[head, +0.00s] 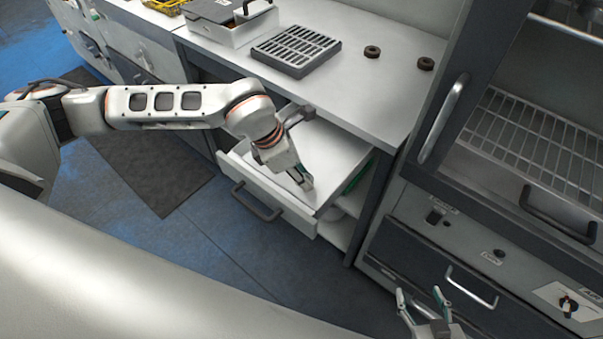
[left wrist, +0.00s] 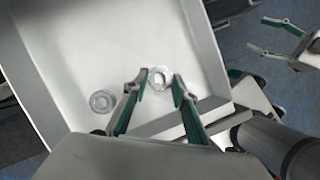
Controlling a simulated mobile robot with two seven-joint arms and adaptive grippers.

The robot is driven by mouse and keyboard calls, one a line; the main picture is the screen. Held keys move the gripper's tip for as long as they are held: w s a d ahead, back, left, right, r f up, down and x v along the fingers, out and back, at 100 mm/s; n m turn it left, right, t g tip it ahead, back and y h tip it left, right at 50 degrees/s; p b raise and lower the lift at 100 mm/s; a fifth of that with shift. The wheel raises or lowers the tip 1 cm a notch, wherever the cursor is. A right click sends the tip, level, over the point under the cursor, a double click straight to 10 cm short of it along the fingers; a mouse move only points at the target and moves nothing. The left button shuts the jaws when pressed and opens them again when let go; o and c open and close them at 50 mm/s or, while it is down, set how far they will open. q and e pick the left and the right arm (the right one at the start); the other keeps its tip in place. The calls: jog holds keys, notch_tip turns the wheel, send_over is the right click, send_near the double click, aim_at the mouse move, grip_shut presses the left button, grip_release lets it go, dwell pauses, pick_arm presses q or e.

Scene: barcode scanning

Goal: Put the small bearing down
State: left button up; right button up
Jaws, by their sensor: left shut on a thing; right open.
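The small bearing (left wrist: 159,74) is a shiny ring between the fingertips of my left gripper (left wrist: 159,85) in the left wrist view. My left gripper (head: 303,179) is shut on it, over the inside of the open white drawer (head: 325,143). I cannot tell whether the bearing touches the drawer floor. In the head view the bearing is not clear to see. A second shiny ring (left wrist: 102,101) lies in the drawer, left of the gripper in the left wrist view. My right gripper (head: 421,299) is open and empty, low at the right in the head view.
Two dark rings (head: 372,51) (head: 426,63) and a dark slotted tray (head: 297,50) are on the white counter (head: 365,85) above the drawer. A cabinet with a wire rack (head: 540,140) stands at the right. The drawer floor has free room.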

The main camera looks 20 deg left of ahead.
pick_arm(q)
jog(key=shift+f, duration=0.2)
jog(key=o, duration=1.1)
jog(key=shift+r, duration=0.25)
jog(key=shift+a+r, duration=0.15)
jog(key=shift+r, duration=0.15)
jog(key=v, duration=1.1)
jog(key=shift+s+r, duration=0.1)
jog(key=shift+s, duration=0.05)
